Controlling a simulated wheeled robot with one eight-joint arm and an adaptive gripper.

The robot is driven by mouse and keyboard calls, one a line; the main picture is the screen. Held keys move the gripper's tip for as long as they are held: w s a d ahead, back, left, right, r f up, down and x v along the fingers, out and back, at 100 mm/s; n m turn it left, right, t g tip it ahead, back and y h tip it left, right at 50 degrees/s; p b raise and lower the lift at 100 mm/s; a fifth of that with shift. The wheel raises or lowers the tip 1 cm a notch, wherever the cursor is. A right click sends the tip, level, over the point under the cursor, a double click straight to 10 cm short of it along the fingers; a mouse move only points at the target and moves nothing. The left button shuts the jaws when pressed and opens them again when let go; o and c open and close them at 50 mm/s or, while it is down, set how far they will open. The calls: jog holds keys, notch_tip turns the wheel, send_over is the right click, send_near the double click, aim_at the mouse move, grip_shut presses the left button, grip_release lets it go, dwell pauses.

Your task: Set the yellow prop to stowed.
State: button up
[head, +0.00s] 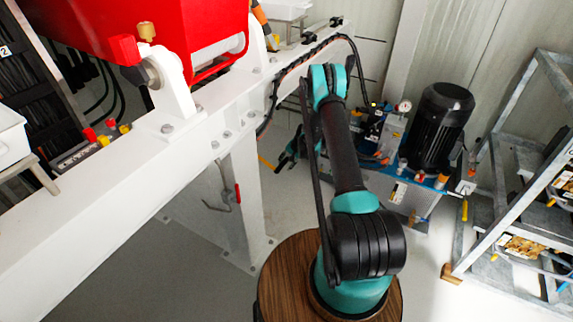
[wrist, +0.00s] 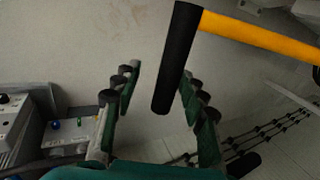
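The yellow prop (wrist: 258,36) shows in the wrist view as a yellow bar running in from the upper right. It ends in a thick black crosswise grip (wrist: 176,58). My gripper (wrist: 161,88) is open, with its two fingers well apart. The black grip's lower end lies between the fingertips in the picture, closer to the right finger, and I see no finger closed on it. In the head view my gripper (head: 287,158) is beyond the white beam's leg, partly hidden by my arm. A small yellow piece (head: 266,163) shows beside it, probably the prop.
A white beam (head: 110,190) with its leg (head: 242,200) stands left of my arm, carrying a red housing (head: 150,30). A black motor (head: 440,125) on a blue-topped unit stands behind right. A metal rack (head: 505,210) is at the right.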

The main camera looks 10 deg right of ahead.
jog(key=v, duration=1.2)
jog(key=s+r+n+h, duration=0.2)
jog(key=s+r+n, duration=0.1)
jog(key=s+r, duration=1.55)
jog(key=s+d+r+n+h, duration=0.1)
jog(key=s+r+n, duration=0.1)
jog(key=s, duration=1)
jog(key=s+r+n+t+h, duration=0.1)
jog(key=s+r+n, duration=0.1)
jog(key=s, duration=1.1)
jog(key=shift+d+r, duration=0.35)
jog(key=shift+r, duration=0.05)
jog(key=shift+s, duration=0.1)
jog(key=shift+c, duration=1)
